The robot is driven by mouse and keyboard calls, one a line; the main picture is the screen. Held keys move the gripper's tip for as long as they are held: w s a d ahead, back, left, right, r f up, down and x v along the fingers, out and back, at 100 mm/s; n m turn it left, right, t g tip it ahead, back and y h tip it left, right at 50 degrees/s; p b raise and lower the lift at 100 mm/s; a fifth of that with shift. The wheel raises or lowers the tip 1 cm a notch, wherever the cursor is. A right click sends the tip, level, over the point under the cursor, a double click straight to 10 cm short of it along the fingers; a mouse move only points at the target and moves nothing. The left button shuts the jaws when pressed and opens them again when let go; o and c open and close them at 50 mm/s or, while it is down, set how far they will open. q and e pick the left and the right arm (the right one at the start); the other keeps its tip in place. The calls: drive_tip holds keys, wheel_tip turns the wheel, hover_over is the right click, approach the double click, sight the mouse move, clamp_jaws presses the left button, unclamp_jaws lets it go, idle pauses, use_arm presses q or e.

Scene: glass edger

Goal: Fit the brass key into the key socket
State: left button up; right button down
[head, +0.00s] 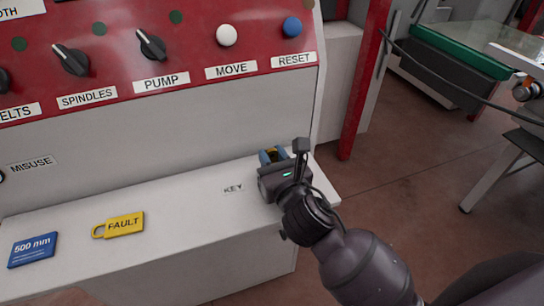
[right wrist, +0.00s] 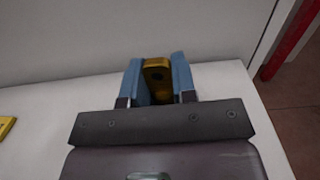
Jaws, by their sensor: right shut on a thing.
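My right gripper (head: 273,155) is over the right end of the white ledge, beside the printed word KEY. In the right wrist view its blue fingers (right wrist: 160,80) are shut on the brass key (right wrist: 157,72). Only the key's golden top with a dark hole shows between the fingers; in the head view a small bit of it (head: 271,151) shows. I cannot tell whether the key still touches the ledge. No socket can be made out for certain; a dark round part (head: 2,176) is cut off at the left edge beside the MISUSE label. My left gripper is not in view.
The white ledge (head: 170,215) carries a yellow FAULT tag (head: 124,225) and a blue 500 mm card (head: 33,250). Above is a red panel (head: 110,20) with knobs and buttons. A red post (head: 366,80) stands right of the cabinet. The ledge between tag and gripper is clear.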

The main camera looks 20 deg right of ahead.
drive_tip(key=shift+f, duration=0.1)
drive_tip(key=c, duration=0.9)
unclamp_jaws()
drive_tip(key=s, duration=1)
drive_tip(key=shift+s+d, duration=0.3)
drive_tip(key=shift+d, duration=0.05)
drive_tip(key=shift+s, duration=0.7)
drive_tip(key=shift+s, duration=0.1)
